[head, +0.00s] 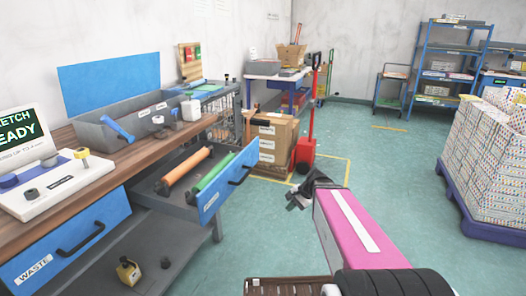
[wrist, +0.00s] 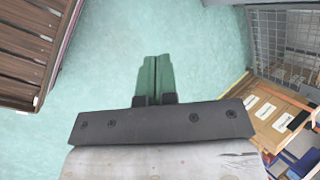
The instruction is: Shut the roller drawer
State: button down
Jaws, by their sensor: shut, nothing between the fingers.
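The roller drawer (head: 205,205) has a blue front with a black handle (head: 240,175) and hangs pulled out from under the wooden workbench. An orange roller (head: 186,166) and a green roller (head: 212,175) lie inside it. My gripper (head: 296,201) is to the right of the drawer front in the head view, apart from it, over the green floor. In the wrist view my gripper (wrist: 154,78) has its two fingers together with nothing between them. The drawer is not clearly visible in the wrist view.
A closed blue drawer marked WASTE (head: 65,250) is at the lower left. Cardboard boxes (head: 275,138) and a red pallet jack (head: 305,145) stand behind my gripper. A loaded blue pallet (head: 470,205) is at the right. Open floor (head: 395,190) lies between.

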jog(key=w+d+r+m+t+y, duration=0.2)
jog(key=w+r+m+t+y, duration=0.4)
jog(key=w+r+m+y, duration=0.65)
jog(key=w+a+r+h, duration=0.1)
jog(key=w+a+r, duration=0.1)
jog(key=w+a, duration=0.2)
jog(key=w+a+r+m+h, duration=0.1)
jog(key=w+a, duration=0.3)
jog(key=a, duration=0.5)
jog(key=shift+r, duration=0.45)
jog(key=shift+a+m+h, duration=0.1)
jog(key=shift+m+h, duration=0.15)
